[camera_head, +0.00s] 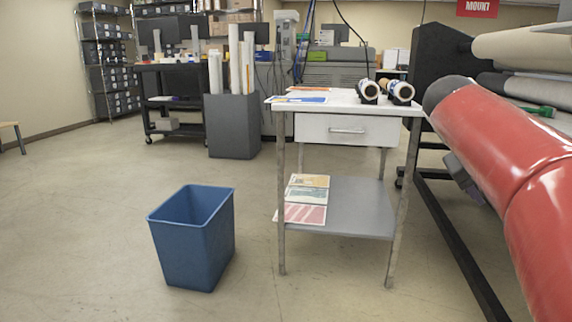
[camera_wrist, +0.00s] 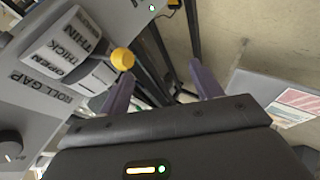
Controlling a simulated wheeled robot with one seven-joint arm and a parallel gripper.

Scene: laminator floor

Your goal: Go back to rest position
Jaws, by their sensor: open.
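My gripper (camera_wrist: 163,92) is open in the wrist view, with its two purple fingers spread apart and nothing between them. It is beside a grey machine panel (camera_wrist: 45,115) marked "ROLL GAP", with "THIN", "THICK" and "OPEN" on a white label. A yellow knob (camera_wrist: 122,59) on that panel shows close to the left finger; I cannot tell whether they touch.
A blue bin (camera_head: 192,240) stands on open floor at left. A metal table (camera_head: 335,128) with a drawer and lower shelf stands in the middle, two rolls (camera_head: 385,90) on top. A black machine frame (camera_head: 440,60) with large rolls (camera_head: 525,46) is at right, close to my arm.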

